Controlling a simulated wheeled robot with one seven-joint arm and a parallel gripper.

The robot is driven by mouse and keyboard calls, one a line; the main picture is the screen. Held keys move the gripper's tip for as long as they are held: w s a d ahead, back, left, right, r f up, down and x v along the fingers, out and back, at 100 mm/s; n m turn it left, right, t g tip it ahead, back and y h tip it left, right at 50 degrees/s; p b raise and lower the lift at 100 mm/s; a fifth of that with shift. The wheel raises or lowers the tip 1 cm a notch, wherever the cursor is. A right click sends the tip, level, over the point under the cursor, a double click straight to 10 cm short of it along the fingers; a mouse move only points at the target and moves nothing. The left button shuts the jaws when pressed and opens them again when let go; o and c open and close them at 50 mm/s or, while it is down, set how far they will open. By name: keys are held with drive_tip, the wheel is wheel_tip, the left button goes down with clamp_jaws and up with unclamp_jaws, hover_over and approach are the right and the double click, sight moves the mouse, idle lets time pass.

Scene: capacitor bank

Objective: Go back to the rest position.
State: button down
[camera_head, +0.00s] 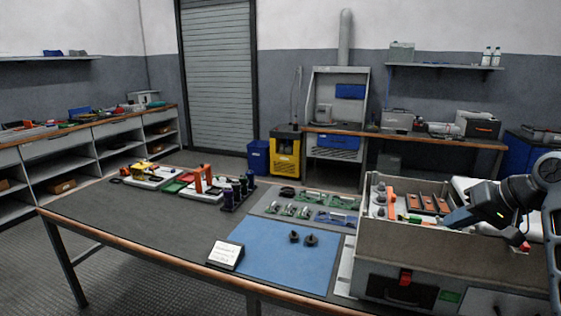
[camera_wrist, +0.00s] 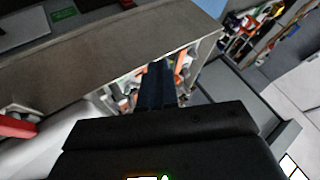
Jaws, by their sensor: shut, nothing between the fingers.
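My gripper (camera_head: 447,222) is at the right in the head view, over the open grey cabinet (camera_head: 440,248). It points left and down, and its fingers are together with nothing between them. In the wrist view the dark fingers (camera_wrist: 157,85) show in the middle, closed, in front of the cabinet's wall (camera_wrist: 110,55) and blurred parts inside. Several brown-topped blocks (camera_head: 422,203) and an orange part (camera_head: 390,200) sit inside the cabinet. My arm enters from the right edge and hides part of the cabinet's interior.
The workbench (camera_head: 130,225) holds a blue mat (camera_head: 280,262) with two small black parts (camera_head: 311,240), a label stand (camera_head: 225,254), green boards (camera_head: 312,197) and a rack of dark cylinders (camera_head: 237,192). The bench's left front is clear. The cabinet's near wall stands below my gripper.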

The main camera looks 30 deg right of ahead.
drive_tip(key=w+a+f+t, duration=0.1)
drive_tip(key=w+a+f, duration=0.1)
drive_tip(key=a+f, duration=0.4)
drive_tip(key=w+a+f+t, duration=0.1)
drive_tip(key=w+a+f, duration=0.25)
drive_tip(key=a, duration=0.45)
drive_tip(key=s+a+f+t+h, duration=0.1)
drive_tip(key=s+a+f, duration=0.25)
drive_tip(key=a, duration=0.35)
drive_tip(key=s+a+f, duration=0.3)
drive_tip(key=a+f, duration=0.1)
drive_tip(key=a, duration=0.2)
drive_tip(key=s+a+n+t+h, duration=0.1)
drive_tip(key=s+a, duration=0.3)
drive_tip(key=s, duration=0.3)
drive_tip(key=s+a+n, duration=0.1)
drive_tip(key=s+a, duration=0.3)
drive_tip(key=s, duration=0.2)
drive_tip(key=s+a+r+n+t+y, duration=0.1)
drive_tip(key=s+r+n, duration=0.5)
drive_tip(key=s, duration=0.8)
wheel_tip(320, 180, up, 3)
drive_tip(key=shift+s+a+f+n+t+y, duration=0.15)
drive_tip(key=shift+a+n+t+y, duration=0.15)
drive_tip(key=shift+a+t, duration=0.55)
drive_tip(key=shift+a, duration=0.1)
